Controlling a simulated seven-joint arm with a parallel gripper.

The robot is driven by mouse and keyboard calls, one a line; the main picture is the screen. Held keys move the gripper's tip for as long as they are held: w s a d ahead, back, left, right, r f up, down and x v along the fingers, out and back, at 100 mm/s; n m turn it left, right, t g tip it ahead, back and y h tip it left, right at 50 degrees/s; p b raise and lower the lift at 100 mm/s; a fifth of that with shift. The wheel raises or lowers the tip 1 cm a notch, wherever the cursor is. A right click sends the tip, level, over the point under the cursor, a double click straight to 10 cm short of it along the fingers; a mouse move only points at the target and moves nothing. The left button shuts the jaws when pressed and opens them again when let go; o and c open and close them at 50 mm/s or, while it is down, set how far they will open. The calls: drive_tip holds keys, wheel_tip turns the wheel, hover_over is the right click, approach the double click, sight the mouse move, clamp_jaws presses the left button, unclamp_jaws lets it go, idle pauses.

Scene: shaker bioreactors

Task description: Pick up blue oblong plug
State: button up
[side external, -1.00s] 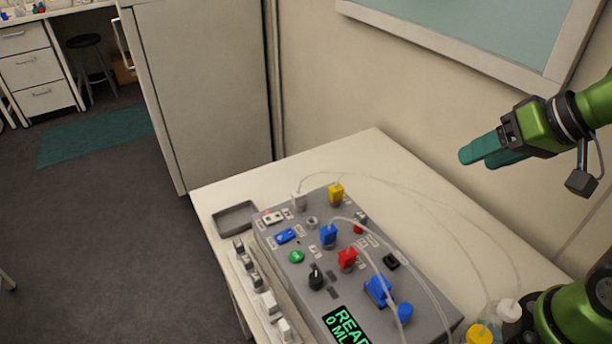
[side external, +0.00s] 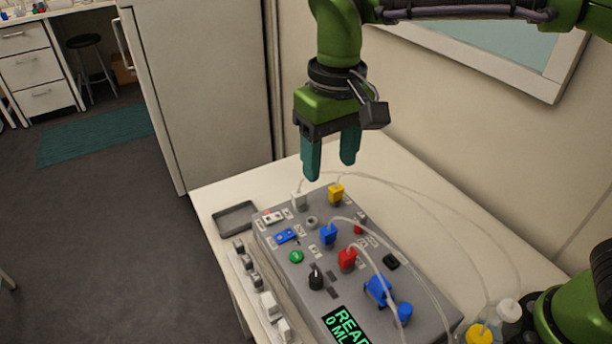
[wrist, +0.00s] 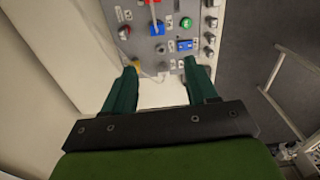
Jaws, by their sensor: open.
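A blue plug (side external: 329,235) stands upright on the grey control box, with a clear tube at its top. It also shows in the wrist view (wrist: 157,28), near the top centre. My gripper (side external: 330,170) points down above the far end of the box, with its teal fingers apart and nothing between them. In the wrist view the fingers (wrist: 160,66) frame the box's near edge, and the blue plug lies beyond the fingertips. A flat blue switch (side external: 286,236) sits left of the plug.
The grey box (side external: 318,268) also carries a yellow plug (side external: 336,194), a white plug (side external: 298,199), a red plug (side external: 347,259), a green button (side external: 296,257) and a blue pump part (side external: 378,289). Loose tubes arch over its right side. A grey tray (side external: 236,218) lies at the left.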

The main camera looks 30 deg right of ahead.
drive_tip(key=r, duration=0.1)
hover_over(330, 231)
drive_tip(key=shift+m, duration=0.3)
drive_tip(key=f, duration=1.1)
drive_tip(key=shift+w+d+f, duration=0.1)
drive_tip(key=shift+w+f, duration=0.2)
drive_tip(key=shift+s+f, duration=0.15)
drive_tip(key=shift+f, duration=1.15)
drive_tip(key=shift+s+f, duration=0.15)
drive_tip(key=shift+f, duration=1.15)
drive_tip(key=c, duration=1.1)
